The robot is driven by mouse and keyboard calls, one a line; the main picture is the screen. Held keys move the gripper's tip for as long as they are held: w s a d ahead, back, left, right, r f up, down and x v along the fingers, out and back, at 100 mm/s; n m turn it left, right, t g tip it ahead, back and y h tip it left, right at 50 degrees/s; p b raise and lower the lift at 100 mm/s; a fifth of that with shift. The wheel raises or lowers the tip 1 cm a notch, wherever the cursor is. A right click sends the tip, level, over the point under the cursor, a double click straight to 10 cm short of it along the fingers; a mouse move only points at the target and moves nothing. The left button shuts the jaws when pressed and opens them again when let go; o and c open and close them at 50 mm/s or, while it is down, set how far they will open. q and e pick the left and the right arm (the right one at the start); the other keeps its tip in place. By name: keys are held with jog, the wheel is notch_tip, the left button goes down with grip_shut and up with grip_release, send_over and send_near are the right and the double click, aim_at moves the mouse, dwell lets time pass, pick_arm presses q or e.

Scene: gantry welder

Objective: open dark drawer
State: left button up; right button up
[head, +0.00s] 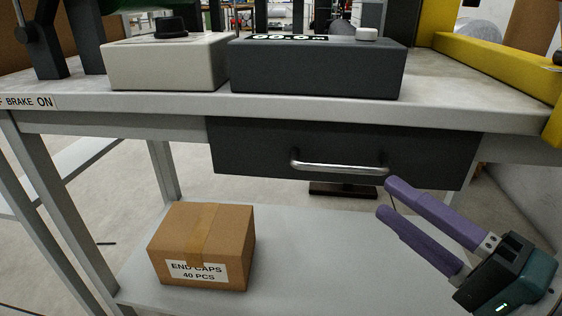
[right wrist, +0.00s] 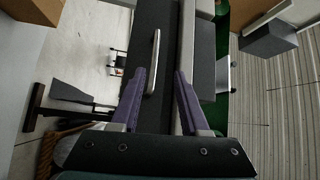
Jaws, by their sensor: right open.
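The dark drawer (head: 250,150) is closed under the bench top, its front facing me. Its silver bar handle (head: 338,168) runs level across the front. My right gripper (head: 384,197) has two purple fingers, is open and empty, and is just right of and slightly below the handle's right end. In the right wrist view the handle (right wrist: 154,62) stands upright in the picture, between and beyond the fingers of my right gripper (right wrist: 162,72), nearer the left finger. The drawer front (right wrist: 143,30) lies behind it. My left gripper is not in view.
The bench top (head: 440,112) overhangs the drawer. A light box (head: 165,62) and a dark box (head: 318,68) stand on it. A cardboard box (head: 202,245) sits on the lower shelf (head: 310,280). A yellow beam (head: 500,65) is at right. Space before the handle is clear.

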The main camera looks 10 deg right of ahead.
aim_at(340, 172)
jog(key=b+x, duration=0.1)
jog(key=x, duration=0.2)
jog(key=b+x, duration=0.1)
jog(key=x, duration=0.2)
jog(key=f+b+x, duration=0.1)
jog(key=x, duration=0.3)
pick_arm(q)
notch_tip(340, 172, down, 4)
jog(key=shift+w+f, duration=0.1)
pick_arm(e)
grip_shut()
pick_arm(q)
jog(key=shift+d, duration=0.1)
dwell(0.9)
